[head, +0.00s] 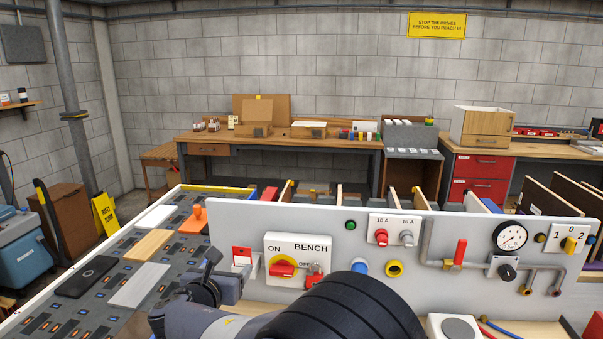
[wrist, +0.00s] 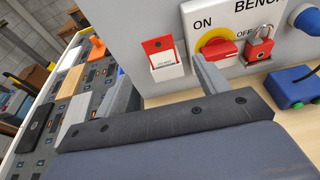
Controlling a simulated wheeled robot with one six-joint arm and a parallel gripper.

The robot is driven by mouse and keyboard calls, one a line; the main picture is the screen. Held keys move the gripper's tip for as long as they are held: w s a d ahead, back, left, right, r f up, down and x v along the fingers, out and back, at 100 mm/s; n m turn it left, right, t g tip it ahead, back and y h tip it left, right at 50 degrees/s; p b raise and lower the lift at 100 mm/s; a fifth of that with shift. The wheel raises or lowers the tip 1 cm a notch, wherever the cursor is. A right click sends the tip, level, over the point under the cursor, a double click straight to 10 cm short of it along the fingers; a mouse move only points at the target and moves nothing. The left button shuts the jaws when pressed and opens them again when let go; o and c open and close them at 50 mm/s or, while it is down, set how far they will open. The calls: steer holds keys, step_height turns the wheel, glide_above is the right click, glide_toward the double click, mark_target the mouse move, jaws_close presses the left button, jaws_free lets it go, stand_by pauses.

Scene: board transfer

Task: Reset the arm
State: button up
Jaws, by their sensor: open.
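My gripper (head: 226,272) is at the left end of the grey bench panel (head: 345,232), low in front of it. In the wrist view my gripper (wrist: 166,82) shows two grey fingers spread apart with nothing between them. The switch handle (head: 283,270) points sideways in the head view. My dark arm covers part of the panel's lower edge.
Left of the panel a board-patterned surface (head: 67,315) holds a black slab (head: 88,276), pale and wooden blocks, and an orange piece (head: 193,221). A blue box with cables (wrist: 293,88) stands on the wooden ledge right of my gripper. A gauge (head: 510,236) and pipes are farther right.

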steer(key=p+x, duration=0.1)
steer(key=x, duration=0.6)
steer(key=shift+w+r, duration=0.1)
step_height(320, 180, up, 7)
steer(key=p, duration=0.7)
glide_above(242, 254)
steer(key=s, duration=0.2)
steer(key=shift+s+a+f, duration=0.15)
steer(key=shift+a+f, duration=0.05)
steer(key=shift+b, duration=0.3)
